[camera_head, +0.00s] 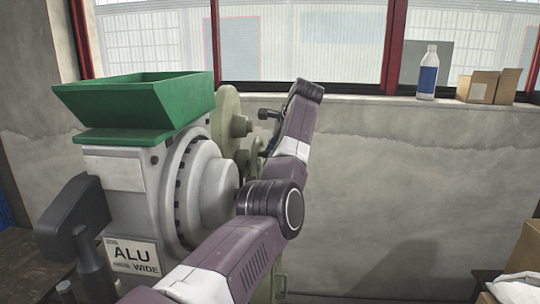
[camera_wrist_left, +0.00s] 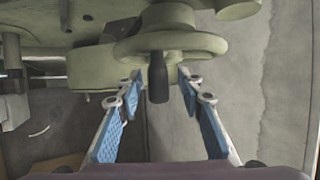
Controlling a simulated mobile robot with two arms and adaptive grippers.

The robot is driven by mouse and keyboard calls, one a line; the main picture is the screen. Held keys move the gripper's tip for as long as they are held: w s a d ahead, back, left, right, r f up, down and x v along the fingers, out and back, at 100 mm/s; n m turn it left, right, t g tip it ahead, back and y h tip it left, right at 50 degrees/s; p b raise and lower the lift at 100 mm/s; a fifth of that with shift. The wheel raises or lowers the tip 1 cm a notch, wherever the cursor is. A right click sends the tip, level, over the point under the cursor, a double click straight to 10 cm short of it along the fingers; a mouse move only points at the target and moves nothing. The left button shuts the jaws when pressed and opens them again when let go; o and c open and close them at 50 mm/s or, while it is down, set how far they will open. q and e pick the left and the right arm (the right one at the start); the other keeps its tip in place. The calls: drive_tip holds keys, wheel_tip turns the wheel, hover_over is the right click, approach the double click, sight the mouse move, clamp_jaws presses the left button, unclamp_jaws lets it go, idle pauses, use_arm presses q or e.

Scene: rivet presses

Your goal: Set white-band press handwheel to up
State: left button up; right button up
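In the left wrist view a pale green handwheel (camera_wrist_left: 190,42) shows at the top centre. Its dark handle (camera_wrist_left: 157,82) points down toward the camera. My left gripper (camera_wrist_left: 161,78) is open, with one blue-padded finger on each side of the handle and gaps between. In the head view my left gripper (camera_head: 268,147) is mostly hidden behind my forearm, beside pale green machine parts (camera_head: 228,112). A dark knob (camera_head: 268,113) sticks out above it. No white band can be made out in either view. My right gripper is not in view.
A grey machine with a green hopper (camera_head: 140,104) and an "ALU WIDE" label (camera_head: 133,257) stands close on the left. A bottle (camera_head: 428,75) and cardboard boxes (camera_head: 486,86) sit on the windowsill. The wall to the right of my arm is bare.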

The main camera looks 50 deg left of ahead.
use_arm(q)
drive_tip(key=v, duration=1.1)
drive_tip(key=shift+d, duration=0.1)
